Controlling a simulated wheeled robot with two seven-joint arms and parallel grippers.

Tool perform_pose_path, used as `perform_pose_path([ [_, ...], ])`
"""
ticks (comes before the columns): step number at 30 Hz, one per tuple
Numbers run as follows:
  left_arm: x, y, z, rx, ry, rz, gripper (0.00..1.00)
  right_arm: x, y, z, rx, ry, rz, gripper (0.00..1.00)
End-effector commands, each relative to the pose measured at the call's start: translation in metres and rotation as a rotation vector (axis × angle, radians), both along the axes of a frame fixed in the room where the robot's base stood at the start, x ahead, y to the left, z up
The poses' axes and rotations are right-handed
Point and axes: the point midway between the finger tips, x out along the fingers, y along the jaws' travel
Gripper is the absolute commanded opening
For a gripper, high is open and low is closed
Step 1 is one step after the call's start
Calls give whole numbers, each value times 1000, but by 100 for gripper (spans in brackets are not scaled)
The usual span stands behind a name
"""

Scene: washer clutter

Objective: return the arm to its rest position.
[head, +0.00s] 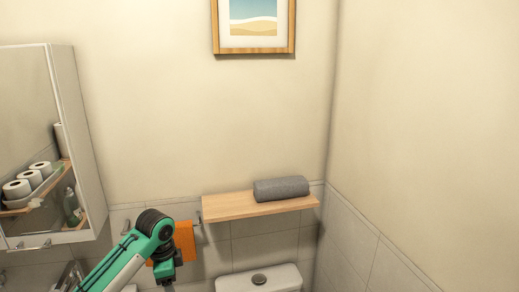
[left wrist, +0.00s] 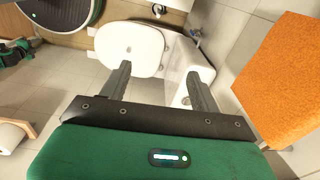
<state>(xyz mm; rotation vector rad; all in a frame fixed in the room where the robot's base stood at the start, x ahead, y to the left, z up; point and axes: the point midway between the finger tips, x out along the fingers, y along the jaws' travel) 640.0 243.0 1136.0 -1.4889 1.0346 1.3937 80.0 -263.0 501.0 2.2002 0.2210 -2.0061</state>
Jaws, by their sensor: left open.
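My left arm, green and pale grey with black joints, comes in from the lower left of the head view. Its wrist end hangs downward in front of the orange towel (head: 185,238), and the fingers cannot be made out there. In the left wrist view my left gripper (left wrist: 159,70) is open, with its two dark fingers apart and nothing between them. The orange towel (left wrist: 281,82) hangs to the right of the fingers, apart from them.
A wooden shelf (head: 238,206) with a rolled grey towel (head: 281,189) is right of my arm. A toilet (head: 258,281) stands below it; its white lid (left wrist: 132,45) lies beyond the fingers. A mirrored cabinet (head: 75,140) is at the left. A framed picture (head: 253,25) hangs above.

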Motion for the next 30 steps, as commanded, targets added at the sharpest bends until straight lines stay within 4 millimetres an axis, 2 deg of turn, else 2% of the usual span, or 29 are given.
perform_pose_path([
  [1,-14,-11,-19,-14,0,10,63,-3,0,0,-1,4,0,36],
  [3,-30,-23,-39,-32,-10,37,63,-4,0,0,0,5,0,36],
  [12,-106,-61,-102,-119,-56,196,63,0,0,0,0,1,0,36],
  [21,-188,-74,-136,-199,-96,428,63,1,0,0,0,0,0,36],
  [30,-271,-58,-145,-231,-138,717,63,1,0,0,0,-1,0,36],
])
